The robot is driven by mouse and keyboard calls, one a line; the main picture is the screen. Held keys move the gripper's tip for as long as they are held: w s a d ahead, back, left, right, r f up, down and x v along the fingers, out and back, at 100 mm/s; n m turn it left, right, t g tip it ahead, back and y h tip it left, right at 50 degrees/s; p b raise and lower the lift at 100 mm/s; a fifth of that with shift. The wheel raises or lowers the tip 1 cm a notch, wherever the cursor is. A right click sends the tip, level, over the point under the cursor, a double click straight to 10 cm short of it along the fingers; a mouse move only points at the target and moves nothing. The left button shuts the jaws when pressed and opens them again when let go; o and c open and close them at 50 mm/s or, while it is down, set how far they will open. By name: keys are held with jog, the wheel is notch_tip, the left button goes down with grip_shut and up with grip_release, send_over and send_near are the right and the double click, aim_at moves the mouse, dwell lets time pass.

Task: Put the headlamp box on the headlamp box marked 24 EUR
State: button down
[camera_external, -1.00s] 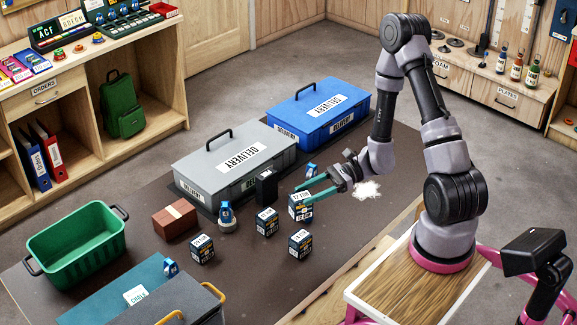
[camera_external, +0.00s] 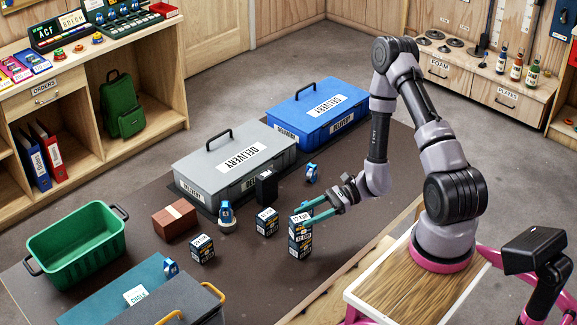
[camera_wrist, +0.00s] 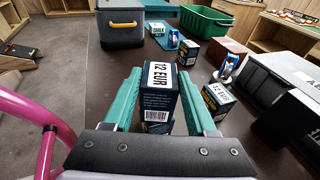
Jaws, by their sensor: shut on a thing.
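My gripper (camera_external: 305,212) is shut on a dark headlamp box (camera_external: 297,222), whose white label reads 12 EUR in the wrist view (camera_wrist: 157,98). The held box is upright, directly above another headlamp box (camera_external: 299,246) on the dark mat. The two look stacked, but I cannot tell whether they touch. In the wrist view the lower box (camera_wrist: 156,128) is mostly hidden beneath the held one, and its price is not readable. Two more headlamp boxes stand apart on the mat, one near the middle (camera_external: 267,222) and one further left (camera_external: 202,249).
A blue-and-white lamp on a stand (camera_external: 226,217), a black upright block (camera_external: 266,188) and a brick-red block (camera_external: 175,219) stand nearby. Grey (camera_external: 205,182) and blue (camera_external: 295,126) delivery cases lie behind. A green crate (camera_external: 77,268) is at left. Mat is clear between the boxes.

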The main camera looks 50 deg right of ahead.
jog(key=shift+c, duration=1)
grip_release()
jog(key=shift+s+d+r, duration=0.1)
jog(key=shift+d+r, duration=0.05)
jog(key=shift+d, duration=0.2)
jog(key=v, duration=1.1)
jog(key=s+a+r+n+h, duration=0.1)
jog(key=s+r+n+h, duration=0.2)
jog(key=r, duration=0.9)
jog(key=s+a+r+n+h, duration=0.2)
jog(key=r+n+h, duration=0.3)
jog(key=r+n, duration=0.4)
jog(key=s+a+r+n+t+h, duration=0.1)
jog(key=s+r+n+h, duration=0.3)
jog(key=r, duration=1)
jog(key=shift+s+a+r+n+h, duration=0.25)
jog(key=shift+a+n, duration=0.3)
jog(key=shift+n, duration=0.55)
